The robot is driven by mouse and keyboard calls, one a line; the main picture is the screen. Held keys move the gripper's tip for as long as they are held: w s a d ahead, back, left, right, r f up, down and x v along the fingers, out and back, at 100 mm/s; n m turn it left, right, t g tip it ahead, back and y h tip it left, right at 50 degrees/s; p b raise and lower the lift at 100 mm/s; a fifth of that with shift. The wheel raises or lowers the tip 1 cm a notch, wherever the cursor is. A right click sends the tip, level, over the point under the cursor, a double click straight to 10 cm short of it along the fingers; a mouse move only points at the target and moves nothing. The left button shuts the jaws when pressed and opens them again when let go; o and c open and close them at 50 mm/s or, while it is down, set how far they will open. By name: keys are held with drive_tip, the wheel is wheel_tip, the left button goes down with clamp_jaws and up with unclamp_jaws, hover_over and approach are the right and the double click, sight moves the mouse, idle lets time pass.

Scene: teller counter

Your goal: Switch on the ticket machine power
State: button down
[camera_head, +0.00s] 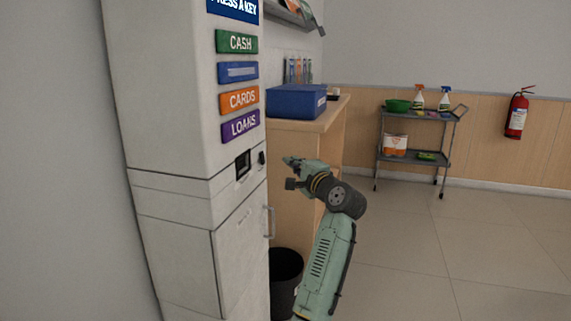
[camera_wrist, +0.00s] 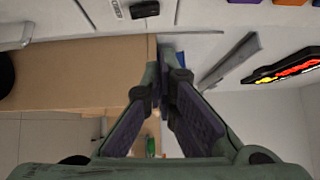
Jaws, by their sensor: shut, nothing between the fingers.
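The ticket machine (camera_head: 175,120) is a tall white cabinet at the left in the head view. It carries coloured keys, with CASH (camera_head: 237,42) near the top and LOANS (camera_head: 240,125) lowest. Below them are a dark slot (camera_head: 243,163) and, to its right near the edge, a small black switch-like part (camera_head: 262,158). My gripper (camera_head: 287,162) is to the right of that part, apart from it in the picture. In the wrist view my gripper (camera_wrist: 164,72) is shut and empty. A black part (camera_wrist: 144,9) shows on the white machine above the fingertips; its setting is unclear.
A wooden counter (camera_head: 326,128) with a blue box (camera_head: 297,101) stands behind my gripper. A door handle (camera_head: 269,222) sticks out from the machine, and a black bin (camera_head: 286,277) stands below. A trolley (camera_head: 412,155) and extinguisher (camera_head: 517,113) are far right. Floor at right is clear.

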drive_tip(key=shift+r+b+v, duration=0.2)
drive_tip(key=shift+v, duration=0.95)
drive_tip(key=shift+r+b+v, duration=0.15)
drive_tip(key=shift+r+v, duration=0.05)
drive_tip(key=shift+v, duration=1)
